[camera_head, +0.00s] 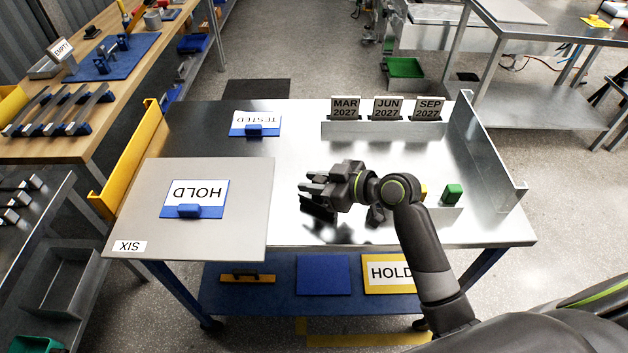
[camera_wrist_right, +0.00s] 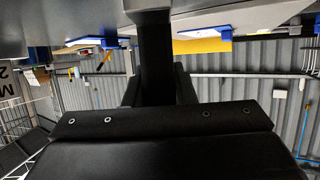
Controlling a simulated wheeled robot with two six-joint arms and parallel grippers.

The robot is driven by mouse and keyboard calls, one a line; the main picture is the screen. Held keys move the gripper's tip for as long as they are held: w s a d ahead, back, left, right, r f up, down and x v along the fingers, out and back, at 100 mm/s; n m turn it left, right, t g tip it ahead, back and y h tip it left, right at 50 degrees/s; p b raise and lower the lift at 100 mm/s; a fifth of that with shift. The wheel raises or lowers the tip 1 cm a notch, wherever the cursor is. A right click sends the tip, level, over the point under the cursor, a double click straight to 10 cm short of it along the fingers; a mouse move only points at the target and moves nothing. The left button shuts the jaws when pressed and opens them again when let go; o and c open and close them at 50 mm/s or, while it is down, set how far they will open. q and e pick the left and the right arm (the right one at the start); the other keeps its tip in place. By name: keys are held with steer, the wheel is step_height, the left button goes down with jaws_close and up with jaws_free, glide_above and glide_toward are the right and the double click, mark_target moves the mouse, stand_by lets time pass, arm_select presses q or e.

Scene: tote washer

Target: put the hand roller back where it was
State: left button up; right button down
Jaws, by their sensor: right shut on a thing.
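My right gripper (camera_head: 308,188) is over the bare steel of the table, just right of the grey board. It is shut on a dark thing that I take to be the hand roller (camera_head: 318,208), at its fingertips. In the right wrist view a black upright bar of the hand roller (camera_wrist_right: 154,50) stands between the two fingers. My left gripper is not in view.
The grey board (camera_head: 240,175) holds a HOLD card (camera_head: 208,187). A TESTED card (camera_head: 268,121) lies behind. Date signs (camera_head: 388,108) stand along the back. A green block (camera_head: 453,193) is at the right, near the raised steel side wall (camera_head: 485,150). The table's back middle is clear.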

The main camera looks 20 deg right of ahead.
steer(key=shift+r, duration=0.1)
jaws_free()
stand_by(0.6)
steer(key=shift+d, duration=0.1)
steer(key=shift+s+d, duration=3.1)
steer(key=shift+s, duration=0.15)
